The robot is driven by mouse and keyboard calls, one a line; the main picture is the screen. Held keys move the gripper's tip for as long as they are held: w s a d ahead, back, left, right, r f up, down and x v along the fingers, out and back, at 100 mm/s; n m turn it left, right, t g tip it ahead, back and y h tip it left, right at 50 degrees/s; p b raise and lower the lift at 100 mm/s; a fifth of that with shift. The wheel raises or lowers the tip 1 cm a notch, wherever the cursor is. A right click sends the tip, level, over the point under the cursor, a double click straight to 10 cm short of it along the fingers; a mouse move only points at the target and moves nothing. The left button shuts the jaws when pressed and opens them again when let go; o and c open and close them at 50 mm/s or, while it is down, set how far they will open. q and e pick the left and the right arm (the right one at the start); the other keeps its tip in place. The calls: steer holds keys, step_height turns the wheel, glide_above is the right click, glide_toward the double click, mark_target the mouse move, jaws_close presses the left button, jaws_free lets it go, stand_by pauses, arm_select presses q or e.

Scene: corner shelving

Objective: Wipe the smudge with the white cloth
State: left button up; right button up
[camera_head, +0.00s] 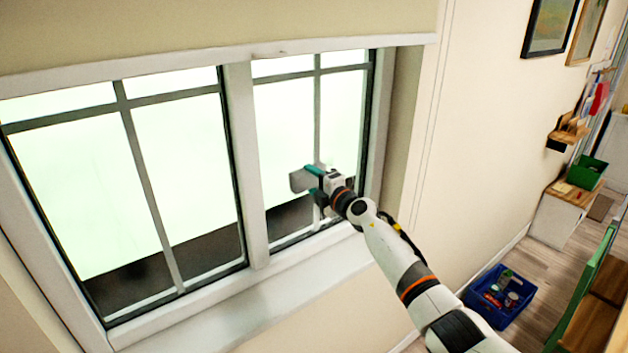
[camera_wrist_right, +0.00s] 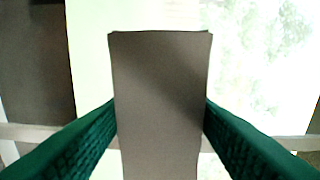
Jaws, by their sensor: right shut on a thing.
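My right gripper (camera_head: 312,182) is in front of the right window pane. Its green fingers are shut on the cloth (camera_head: 298,181), which looks like a flat grey-brown sheet in shade. The cloth (camera_wrist_right: 160,100) fills the middle of the right wrist view, upright between the two fingers. A faint mottled grey-green patch, which looks like the smudge (camera_wrist_right: 288,28), shows on the bright glass to the right of the cloth. I cannot tell whether the cloth touches the glass. My left gripper is not in view.
The window frame has a thick post (camera_head: 245,160) between its two panes and thin bars across the glass. A pale sill (camera_head: 240,305) runs below. A blue crate (camera_head: 500,296) with several items stands on the floor at the lower right.

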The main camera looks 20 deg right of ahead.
mark_target(329, 165)
steer(key=shift+d+r, duration=0.1)
steer(key=shift+w+d+b, duration=0.25)
steer(key=shift+d+b, duration=0.35)
steer(key=shift+b, duration=0.2)
steer(key=w+d+b, duration=0.1)
steer(key=d+b, duration=0.1)
steer(key=w+d+b, duration=0.1)
steer(key=d+b, duration=0.4)
steer(key=shift+w+d+b, duration=0.25)
steer(key=shift+w+b, duration=0.1)
steer(key=shift+w, duration=0.05)
steer(key=shift+w+d+b, duration=0.2)
steer(key=shift+d+b, duration=0.4)
steer(key=shift+b, duration=0.1)
steer(key=shift+r+p, duration=0.15)
steer(key=shift+p, duration=0.35)
steer(key=shift+s+a+p, duration=0.15)
steer(key=shift+a+p, duration=0.3)
steer(key=shift+p, duration=0.55)
steer(key=shift+s+a+p, duration=0.3)
steer(key=shift+a+p, duration=0.5)
steer(key=shift+p, duration=0.35)
steer(key=shift+s+a+p, duration=0.25)
steer(key=shift+a+p, duration=0.2)
steer(key=shift+p, duration=0.1)
